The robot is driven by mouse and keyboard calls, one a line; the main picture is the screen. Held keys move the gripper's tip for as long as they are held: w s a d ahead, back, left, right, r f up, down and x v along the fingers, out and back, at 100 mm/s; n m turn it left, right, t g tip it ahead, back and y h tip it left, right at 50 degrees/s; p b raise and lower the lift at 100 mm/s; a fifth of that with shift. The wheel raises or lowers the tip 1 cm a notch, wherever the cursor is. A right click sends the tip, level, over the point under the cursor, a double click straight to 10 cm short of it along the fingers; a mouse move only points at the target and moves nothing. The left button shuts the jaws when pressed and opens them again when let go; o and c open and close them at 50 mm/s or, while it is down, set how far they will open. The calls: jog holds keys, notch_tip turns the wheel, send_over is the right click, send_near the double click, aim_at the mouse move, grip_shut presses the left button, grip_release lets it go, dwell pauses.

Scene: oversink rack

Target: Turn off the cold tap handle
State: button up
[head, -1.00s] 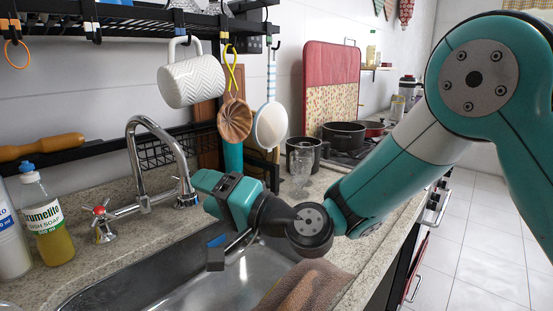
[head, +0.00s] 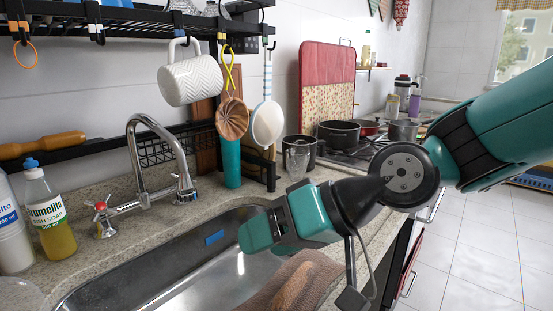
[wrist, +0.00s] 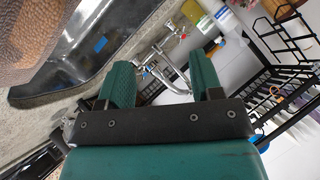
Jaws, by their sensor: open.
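The chrome tap (head: 146,165) stands behind the sink with a cross handle at each end of its body. The left handle (head: 102,218) has a red cap. The right handle (head: 185,183), the cold one, sits near the wall; its exact angle is too small to tell. My gripper (head: 256,233) is over the sink, to the right of and nearer than the cold handle, apart from it. In the wrist view, my gripper (wrist: 160,62) is open and empty, with the tap (wrist: 172,70) seen beyond and between its fingers.
A black rack (head: 120,20) hangs above with a white mug (head: 190,80), a brown strainer (head: 232,118) and a white ladle (head: 268,124). A soap bottle (head: 48,218) stands left. A teal cylinder (head: 231,163) stands right of the tap. The sink (head: 130,280) is open below.

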jog(key=s+d+f+g+h, duration=0.1)
jog(key=s+d+f+h, duration=0.1)
jog(key=s+d+h, duration=0.35)
jog(key=s+d+f+g+h, duration=0.1)
jog(key=s+d+h, duration=0.1)
jog(key=s+d, duration=0.65)
notch_tip(320, 180, down, 10)
jog(key=w+d+b, duration=0.2)
jog(key=w+b, duration=0.1)
jog(key=b, duration=0.7)
notch_tip(320, 180, up, 20)
jog(key=p, duration=1.9)
jog(key=shift+s+a+f+y+p, duration=0.15)
jog(key=shift+s+f+y+p, duration=0.1)
jog(key=shift+y+p, duration=0.1)
